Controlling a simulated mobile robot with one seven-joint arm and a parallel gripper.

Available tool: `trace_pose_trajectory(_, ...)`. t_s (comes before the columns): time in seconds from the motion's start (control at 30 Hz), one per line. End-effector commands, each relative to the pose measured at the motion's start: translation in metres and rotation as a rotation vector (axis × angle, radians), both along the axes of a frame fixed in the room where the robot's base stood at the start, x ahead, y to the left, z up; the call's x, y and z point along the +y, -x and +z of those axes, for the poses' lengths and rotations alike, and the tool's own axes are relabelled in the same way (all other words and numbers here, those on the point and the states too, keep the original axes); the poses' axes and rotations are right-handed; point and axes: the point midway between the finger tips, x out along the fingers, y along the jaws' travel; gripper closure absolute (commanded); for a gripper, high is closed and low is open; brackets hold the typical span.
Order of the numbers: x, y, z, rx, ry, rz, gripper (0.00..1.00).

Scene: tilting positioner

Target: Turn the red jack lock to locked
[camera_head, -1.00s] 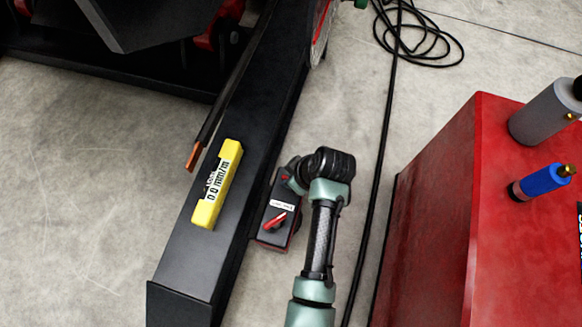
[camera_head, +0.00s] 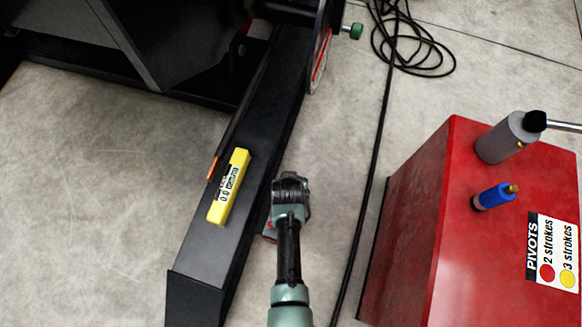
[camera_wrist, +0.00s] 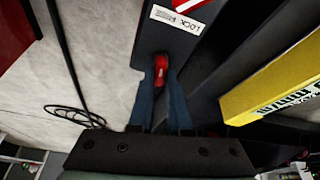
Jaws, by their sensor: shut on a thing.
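A black control box with a white label reading LOCK (camera_wrist: 182,18) is in the wrist view, its lettering upside down. My gripper (camera_wrist: 160,82) has its two bluish fingers closed on a small red knob (camera_wrist: 161,66) near the box's end. Another red part (camera_wrist: 192,3) shows past the label at the top edge; I cannot tell its setting. In the head view my arm covers most of the box and my fingertips; only a bit of red (camera_head: 269,235) shows beside the arm. The held knob's angle is unclear.
A black beam runs beside the box, with a yellow level (camera_head: 229,187) on it, also in the wrist view (camera_wrist: 272,88). A red cabinet (camera_head: 412,225) stands to the right. A black cable (camera_head: 378,140) lies on the floor between.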

Motion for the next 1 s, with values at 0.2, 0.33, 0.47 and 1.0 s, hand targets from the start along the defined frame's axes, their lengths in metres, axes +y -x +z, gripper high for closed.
trace_pose_trajectory(0.2, 0.0012, 0.0009, 0.0002, 0.004, 0.001, -0.142, 1.0)
trace_pose_trajectory(0.33, 0.0015, 0.0005, -0.0002, 0.004, 0.001, -0.204, 1.0)
trace_pose_trajectory(0.47, 0.0014, 0.0005, -0.0005, 0.004, 0.0, -0.244, 1.0)
trace_pose_trajectory(1.0, 0.0013, 0.0007, -0.001, 0.004, -0.002, -0.276, 1.0)
